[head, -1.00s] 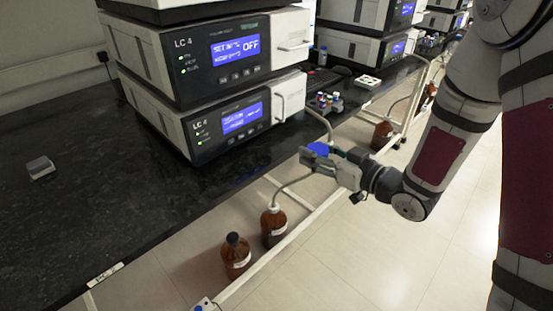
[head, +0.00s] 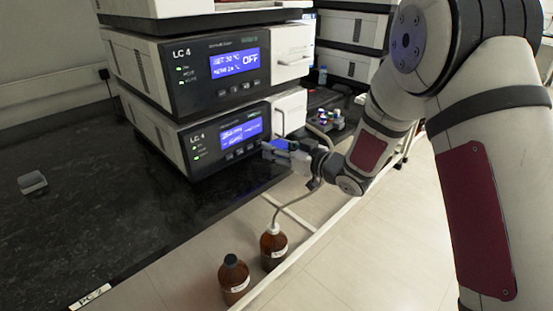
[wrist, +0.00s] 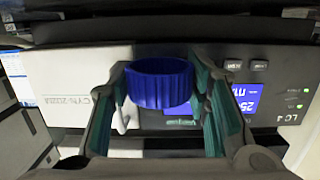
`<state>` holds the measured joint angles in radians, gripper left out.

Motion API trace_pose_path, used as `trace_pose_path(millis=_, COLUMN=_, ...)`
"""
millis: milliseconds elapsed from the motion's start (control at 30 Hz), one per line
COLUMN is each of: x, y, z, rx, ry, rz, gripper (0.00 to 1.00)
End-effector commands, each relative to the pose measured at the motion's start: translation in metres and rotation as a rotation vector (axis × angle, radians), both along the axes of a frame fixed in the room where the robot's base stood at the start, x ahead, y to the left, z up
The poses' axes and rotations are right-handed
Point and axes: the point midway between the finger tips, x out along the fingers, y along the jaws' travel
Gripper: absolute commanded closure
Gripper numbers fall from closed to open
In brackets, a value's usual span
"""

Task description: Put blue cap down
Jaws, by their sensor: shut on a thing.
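The blue cap (wrist: 159,84) is a ribbed ring-like cap held between the two fingers of my gripper (wrist: 160,95) in the wrist view. In the head view my gripper (head: 283,150) is in front of the lower LC 4 unit, above the bench's front edge, and a bit of the blue cap (head: 282,144) shows at it. The cap is in the air and appears apart from the bench. The dark bench top (head: 90,220) has a wide bare area at the left.
Two stacked LC 4 units (head: 215,75) stand close behind my gripper. A rack of small vials (head: 325,120) is to the right. Brown bottles (head: 233,279) stand below the bench edge, one with a tube. A small grey block (head: 33,182) lies at the left.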

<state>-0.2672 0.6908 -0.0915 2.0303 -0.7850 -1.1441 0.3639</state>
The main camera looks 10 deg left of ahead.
Motion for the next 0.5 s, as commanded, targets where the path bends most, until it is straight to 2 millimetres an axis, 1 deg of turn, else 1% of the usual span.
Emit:
trace_pose_path(millis=167, x=0.008, y=0.008, z=-0.001, rx=0.002, ry=-0.001, rz=0.000, gripper=0.69)
trace_pose_path(millis=333, x=0.008, y=0.007, z=-0.030, rx=-0.001, ry=0.002, rz=0.000, gripper=0.69)
trace_pose_path(millis=400, x=0.008, y=0.007, z=-0.036, rx=0.000, ry=0.001, rz=0.000, gripper=0.69)
trace_pose_path(millis=500, x=0.008, y=0.007, z=-0.036, rx=0.001, ry=-0.001, rz=-0.001, gripper=0.69)
